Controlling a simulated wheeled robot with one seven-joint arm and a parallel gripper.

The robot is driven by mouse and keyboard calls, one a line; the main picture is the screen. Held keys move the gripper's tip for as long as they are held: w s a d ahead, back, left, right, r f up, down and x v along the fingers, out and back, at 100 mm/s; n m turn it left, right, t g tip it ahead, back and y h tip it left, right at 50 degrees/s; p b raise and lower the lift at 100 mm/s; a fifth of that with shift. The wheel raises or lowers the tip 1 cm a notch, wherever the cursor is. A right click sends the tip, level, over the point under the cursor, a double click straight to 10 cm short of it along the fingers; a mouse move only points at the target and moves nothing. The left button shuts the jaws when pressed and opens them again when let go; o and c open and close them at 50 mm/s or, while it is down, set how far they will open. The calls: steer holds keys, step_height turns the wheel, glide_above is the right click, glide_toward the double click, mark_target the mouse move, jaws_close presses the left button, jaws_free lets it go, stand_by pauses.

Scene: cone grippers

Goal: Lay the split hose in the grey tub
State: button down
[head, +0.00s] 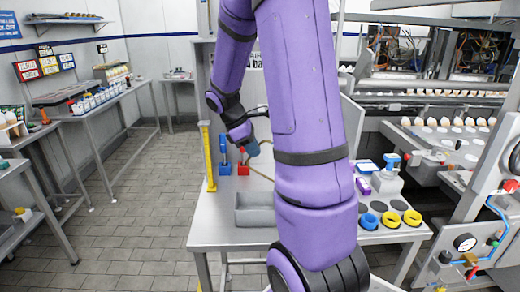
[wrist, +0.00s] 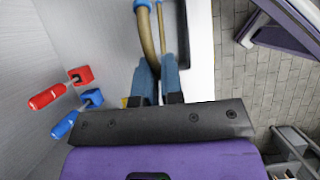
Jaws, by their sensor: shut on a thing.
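The split hose (wrist: 148,38) is a tan tube with a blue end piece, seen in the wrist view running away from between my blue fingertips. My gripper (wrist: 158,80) is shut on it. In the head view my gripper (head: 252,149) is above the back of the steel bench, and a thin part of the hose (head: 262,175) shows below it, partly hidden by my arm. The grey tub (head: 254,216) stands on the bench nearer the front, below and apart from my gripper. My arm covers its right side. I cannot make out the split.
A blue valve (head: 225,165) and a red valve (head: 243,166) stand at the back left of the bench, close to my gripper. A yellow post (head: 209,158) rises at the left edge. Blue and yellow rings (head: 412,218) lie at the right.

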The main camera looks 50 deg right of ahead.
step_height(320, 180, down, 10)
stand_by(1.3)
steer(key=c, duration=0.7)
jaws_free()
steer(key=shift+r, duration=0.15)
steer(key=v, duration=0.7)
stand_by(0.9)
